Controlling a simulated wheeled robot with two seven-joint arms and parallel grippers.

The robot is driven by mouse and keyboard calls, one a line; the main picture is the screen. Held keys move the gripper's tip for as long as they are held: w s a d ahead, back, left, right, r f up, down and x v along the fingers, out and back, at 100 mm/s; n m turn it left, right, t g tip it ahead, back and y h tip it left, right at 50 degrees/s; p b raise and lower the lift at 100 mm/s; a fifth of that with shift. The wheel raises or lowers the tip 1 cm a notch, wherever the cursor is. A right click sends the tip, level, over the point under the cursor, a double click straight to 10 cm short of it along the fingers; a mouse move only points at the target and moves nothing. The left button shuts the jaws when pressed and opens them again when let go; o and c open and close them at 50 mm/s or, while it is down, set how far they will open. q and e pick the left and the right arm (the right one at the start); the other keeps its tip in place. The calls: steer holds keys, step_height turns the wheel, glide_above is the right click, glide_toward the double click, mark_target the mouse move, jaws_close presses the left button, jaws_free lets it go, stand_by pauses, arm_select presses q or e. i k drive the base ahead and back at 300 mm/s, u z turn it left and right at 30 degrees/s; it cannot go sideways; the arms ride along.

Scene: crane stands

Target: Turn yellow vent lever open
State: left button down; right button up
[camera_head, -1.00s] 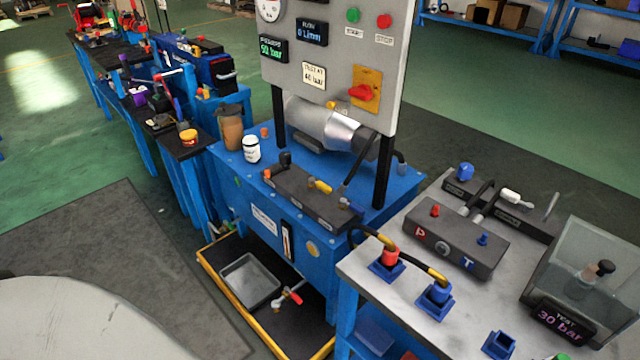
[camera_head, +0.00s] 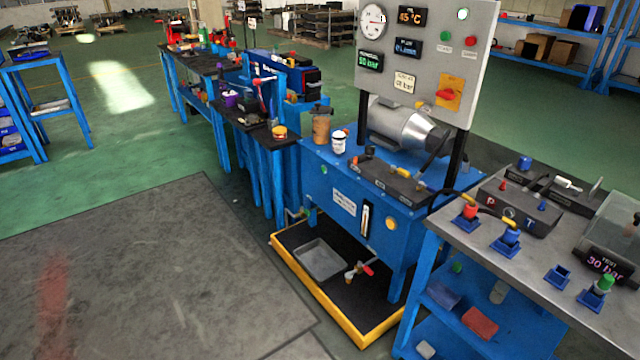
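A small yellow lever (camera_head: 402,172) lies on top of the dark valve block (camera_head: 376,177), which sits on the blue hydraulic tank (camera_head: 340,185). It is small in the head view, so I cannot tell whether it is open or closed. A yellow and black hose (camera_head: 440,193) runs to the right of the block. Neither of my grippers is in view.
A grey panel (camera_head: 425,22) with gauge and displays rises behind the block. A yellow-edged drip tray (camera_head: 318,309) lies under the tank. A grey-topped bench (camera_head: 470,240) stands close on the right. The floor at left is clear.

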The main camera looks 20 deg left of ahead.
mark_target(401, 171)
steer(key=u, duration=1.4)
steer(key=i, duration=1.8)
steer(key=z, duration=0.3)
